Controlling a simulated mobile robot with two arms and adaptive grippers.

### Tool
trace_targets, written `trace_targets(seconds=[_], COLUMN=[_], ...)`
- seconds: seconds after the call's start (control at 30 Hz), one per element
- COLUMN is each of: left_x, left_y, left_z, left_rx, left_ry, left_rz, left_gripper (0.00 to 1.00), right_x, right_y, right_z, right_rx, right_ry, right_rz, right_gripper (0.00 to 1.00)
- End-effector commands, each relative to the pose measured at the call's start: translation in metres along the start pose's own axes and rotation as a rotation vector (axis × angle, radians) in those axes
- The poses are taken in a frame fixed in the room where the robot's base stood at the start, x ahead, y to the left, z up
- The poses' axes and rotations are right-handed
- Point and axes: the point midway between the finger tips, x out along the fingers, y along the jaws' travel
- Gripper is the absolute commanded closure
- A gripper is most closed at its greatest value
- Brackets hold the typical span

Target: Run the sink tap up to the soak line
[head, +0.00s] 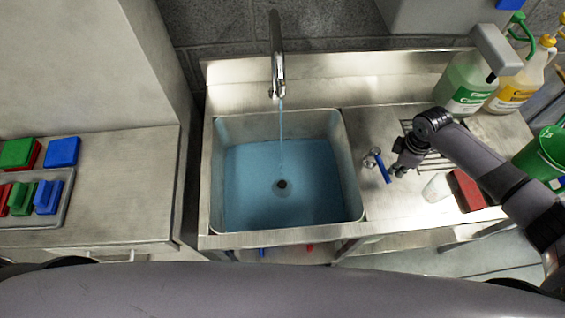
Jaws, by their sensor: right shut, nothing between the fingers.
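The steel sink basin (352,190) sits in the middle of the head view with blue water (250,190) in it. The tap (277,60) stands at its back edge, and a thin stream (281,130) falls from the spout into the basin. A dark round drain (282,186) shows through the water. A blue lever handle (382,168) sits on the counter right of the basin. My right gripper (396,172) is shut and empty, close beside the lever; whether it touches it I cannot tell. No soak line can be made out. My left gripper is not in view.
Green (466,82) and yellow-labelled (515,92) bottles stand at the back right. A red block (467,190) lies near my right arm, and a green bucket (543,155) is at the right edge. A tray (62,212) of coloured pads sits on the left counter.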

Motion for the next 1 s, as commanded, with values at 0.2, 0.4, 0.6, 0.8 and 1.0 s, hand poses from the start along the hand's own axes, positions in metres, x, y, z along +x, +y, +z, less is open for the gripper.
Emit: trace_targets(seconds=[0.2, 0.4, 0.6, 0.8, 1.0], left_x=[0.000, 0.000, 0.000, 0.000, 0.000], left_y=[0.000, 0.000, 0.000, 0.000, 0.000], left_z=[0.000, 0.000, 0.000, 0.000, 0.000], left_rx=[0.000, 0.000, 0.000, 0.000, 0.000], left_ry=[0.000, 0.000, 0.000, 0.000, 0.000], left_rz=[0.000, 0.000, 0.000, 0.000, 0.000], left_gripper=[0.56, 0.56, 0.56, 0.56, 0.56], right_x=[-0.004, -0.033, -0.061, -0.070, -0.070], right_y=[-0.008, -0.007, -0.007, -0.008, -0.008], right_z=[-0.005, -0.005, -0.005, -0.005, -0.005], right_rx=[-0.002, -0.001, 0.000, 0.000, 0.000], right_ry=[0.002, 0.002, 0.002, 0.000, 0.000], right_rz=[-0.001, 0.002, 0.001, -0.001, -0.001], right_gripper=[1.00, 1.00, 1.00, 1.00, 1.00])
